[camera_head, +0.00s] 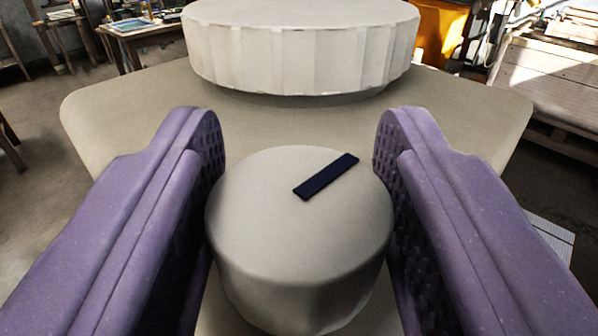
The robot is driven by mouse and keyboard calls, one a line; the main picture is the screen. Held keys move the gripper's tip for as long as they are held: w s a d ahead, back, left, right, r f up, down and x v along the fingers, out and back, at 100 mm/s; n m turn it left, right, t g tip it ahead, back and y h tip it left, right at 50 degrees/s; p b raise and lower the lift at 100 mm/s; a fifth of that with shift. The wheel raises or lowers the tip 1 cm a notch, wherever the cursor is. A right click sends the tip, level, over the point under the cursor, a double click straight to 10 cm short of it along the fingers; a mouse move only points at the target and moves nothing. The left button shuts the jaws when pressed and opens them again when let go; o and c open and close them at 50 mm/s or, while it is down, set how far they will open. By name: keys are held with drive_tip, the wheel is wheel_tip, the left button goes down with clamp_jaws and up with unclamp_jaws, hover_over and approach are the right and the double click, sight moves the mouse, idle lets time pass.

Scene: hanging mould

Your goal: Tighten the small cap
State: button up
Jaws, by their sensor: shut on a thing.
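The small cap (262,215) is a round, beige-grey knob in the lower middle of the view, with a flat top and a faceted side. A dark blue bar mark (326,177) lies on its top, slanting up to the right. My gripper (298,150) has two purple, textured fingers, one on each side of the small cap. They are shut on its sides. The underside of the cap is hidden.
A larger ribbed round cap (300,50) stands behind the small one on the same beige mould body (130,110). Bare surface lies between the two caps. Tables and wooden furniture stand in the background, with open floor to the left.

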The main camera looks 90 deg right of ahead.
sight(294, 288)
drive_tip(key=o, duration=0.9)
drive_tip(key=shift+o, duration=0.2)
drive_tip(key=a, duration=0.7)
drive_tip(key=shift+w+a, duration=0.1)
drive_tip(key=shift+a, duration=0.3)
